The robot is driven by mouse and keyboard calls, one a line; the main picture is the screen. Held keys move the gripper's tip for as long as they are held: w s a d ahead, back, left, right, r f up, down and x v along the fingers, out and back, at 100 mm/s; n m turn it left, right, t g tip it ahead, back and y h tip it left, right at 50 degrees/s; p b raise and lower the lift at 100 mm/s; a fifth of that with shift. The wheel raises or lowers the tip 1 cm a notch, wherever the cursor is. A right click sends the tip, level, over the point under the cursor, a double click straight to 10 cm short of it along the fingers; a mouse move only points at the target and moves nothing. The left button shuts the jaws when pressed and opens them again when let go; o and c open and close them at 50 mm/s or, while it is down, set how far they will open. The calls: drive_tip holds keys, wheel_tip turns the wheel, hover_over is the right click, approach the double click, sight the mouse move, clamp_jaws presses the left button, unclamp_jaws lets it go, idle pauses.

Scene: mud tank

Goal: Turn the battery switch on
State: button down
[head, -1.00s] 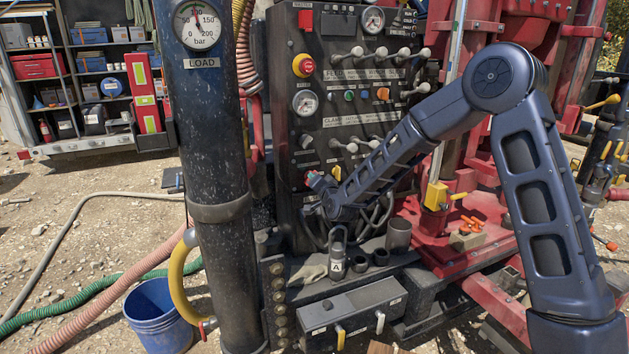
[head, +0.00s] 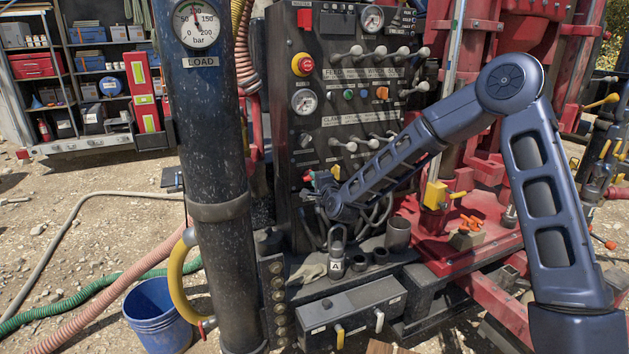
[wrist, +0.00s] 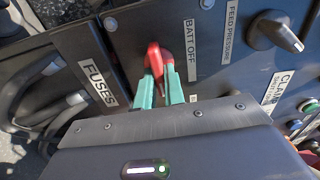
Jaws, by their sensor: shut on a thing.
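The battery switch has a red handle (wrist: 154,58) on the dark panel, beside a label reading BATT OFF (wrist: 190,47). In the wrist view my gripper (wrist: 161,82) has its teal fingers on either side of the red handle, shut on it. The handle's upper part shows above the fingers; its base is partly hidden. In the head view my gripper (head: 318,180) is small at the lower left of the control panel (head: 310,125), with the red of the switch by it. The exact grip is hard to see there.
A FUSES label (wrist: 98,83) and dark cables (wrist: 45,105) lie left of the switch. A black FEED PRESSURE knob (wrist: 273,32) is to the right. A thick black cylinder (head: 210,150) stands left of the panel. Several levers (head: 365,142) stick out above my arm.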

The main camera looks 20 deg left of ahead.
idle(0.4)
drive_tip(key=c, duration=1.5)
unclamp_jaws()
drive_tip(key=v, duration=1.1)
